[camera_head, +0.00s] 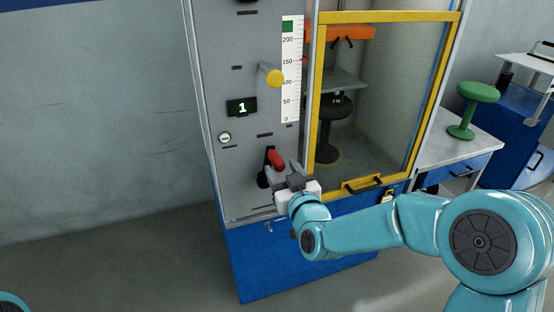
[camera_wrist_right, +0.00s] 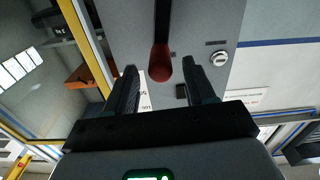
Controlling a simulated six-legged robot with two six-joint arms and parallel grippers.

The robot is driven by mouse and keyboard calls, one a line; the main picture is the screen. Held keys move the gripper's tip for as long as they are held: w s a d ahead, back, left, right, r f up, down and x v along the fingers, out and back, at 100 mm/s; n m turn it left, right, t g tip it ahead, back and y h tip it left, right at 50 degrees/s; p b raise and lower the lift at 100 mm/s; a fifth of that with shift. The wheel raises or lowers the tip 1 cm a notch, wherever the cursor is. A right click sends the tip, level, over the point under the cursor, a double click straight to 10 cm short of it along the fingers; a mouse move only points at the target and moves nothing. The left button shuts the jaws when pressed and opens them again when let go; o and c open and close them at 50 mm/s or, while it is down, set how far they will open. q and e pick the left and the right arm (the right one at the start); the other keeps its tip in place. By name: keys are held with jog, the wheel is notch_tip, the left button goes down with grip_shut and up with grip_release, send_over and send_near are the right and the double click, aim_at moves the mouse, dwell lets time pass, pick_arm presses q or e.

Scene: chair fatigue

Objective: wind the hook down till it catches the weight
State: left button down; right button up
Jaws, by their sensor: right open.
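The red-handled lever (camera_head: 276,160) sits in a dark slot low on the grey panel; its red grip (camera_wrist_right: 160,62) also shows in the right wrist view. My right gripper (camera_head: 278,174) is at the lever. Its two dark fingers (camera_wrist_right: 160,70) are spread, one on each side of the red grip, with gaps visible. Behind the yellow-framed door, an orange bar (camera_head: 345,33) has small dark hook-like parts (camera_head: 343,43) below it. A dark round piece with a pale label (camera_head: 336,106) stands lower down; I cannot tell whether it is the weight. My left gripper is out of view.
The yellow door frame (camera_head: 315,100) stands right of the lever. A green stool (camera_head: 470,108) stands on a table at right.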

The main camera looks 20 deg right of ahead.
jog(key=shift+w+a, duration=0.1)
jog(key=shift+w, duration=2.1)
grip_shut()
jog(key=shift+a, duration=0.1)
jog(key=shift+a, duration=0.1)
